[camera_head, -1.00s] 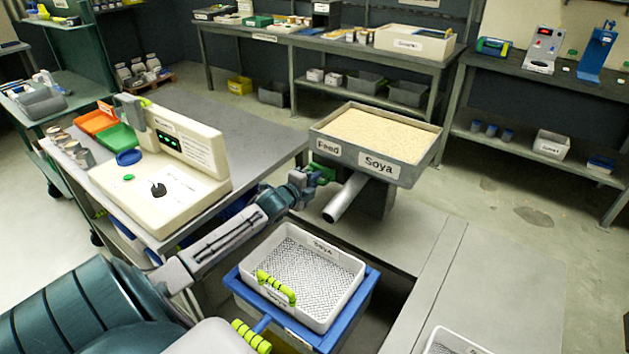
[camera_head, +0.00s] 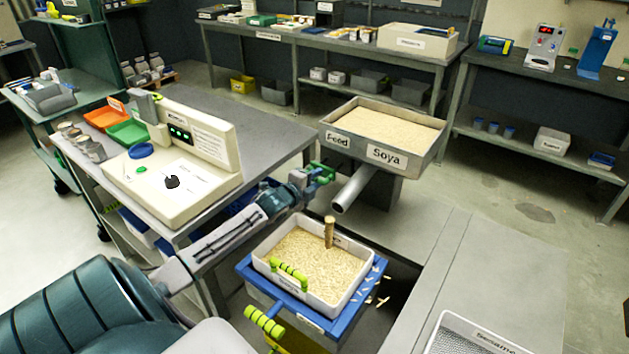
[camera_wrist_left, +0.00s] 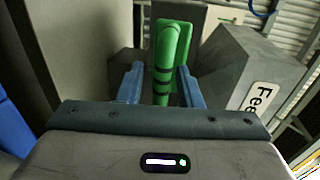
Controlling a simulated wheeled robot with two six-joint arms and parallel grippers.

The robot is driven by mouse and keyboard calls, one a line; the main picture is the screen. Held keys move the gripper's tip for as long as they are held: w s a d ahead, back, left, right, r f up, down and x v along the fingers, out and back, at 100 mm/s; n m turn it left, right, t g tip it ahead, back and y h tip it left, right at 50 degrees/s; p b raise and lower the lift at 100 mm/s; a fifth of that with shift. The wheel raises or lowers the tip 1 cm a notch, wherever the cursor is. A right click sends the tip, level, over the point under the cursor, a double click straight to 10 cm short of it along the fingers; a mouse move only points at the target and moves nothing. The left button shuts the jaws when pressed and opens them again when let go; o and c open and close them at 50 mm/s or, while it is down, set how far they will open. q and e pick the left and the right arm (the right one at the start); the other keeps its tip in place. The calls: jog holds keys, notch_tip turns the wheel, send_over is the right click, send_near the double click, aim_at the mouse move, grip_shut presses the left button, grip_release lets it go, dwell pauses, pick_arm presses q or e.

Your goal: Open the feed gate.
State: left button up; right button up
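The green feed gate handle (camera_wrist_left: 168,60) stands upright between my left gripper's two blue fingers in the left wrist view. My left gripper (camera_head: 318,175) is open around it, with a gap beside the left finger; contact at the right finger is unclear. The handle also shows at the gripper tip, below the Feed label (camera_head: 338,141). The grey Soya hopper (camera_head: 386,155) holds pale feed. Its metal chute (camera_head: 353,189) points down toward a white tray (camera_head: 333,300). A column of feed (camera_head: 329,232) stands above the tray, which is full of feed. My right gripper is out of view.
The tray sits on a blue frame (camera_head: 362,303), with loose pellets on its right rim. A cream control unit (camera_head: 190,205) stands on the bench at left. Another mesh tray (camera_head: 455,345) is at the lower right edge.

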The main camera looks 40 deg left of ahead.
pick_arm(q)
jog(key=shift+s, duration=0.15)
jog(key=v, duration=0.9)
jog(key=shift+p, duration=0.35)
jog(key=shift+s+d+r, duration=0.1)
jog(key=shift+s+r, duration=0.15)
jog(key=shift+s, duration=0.55)
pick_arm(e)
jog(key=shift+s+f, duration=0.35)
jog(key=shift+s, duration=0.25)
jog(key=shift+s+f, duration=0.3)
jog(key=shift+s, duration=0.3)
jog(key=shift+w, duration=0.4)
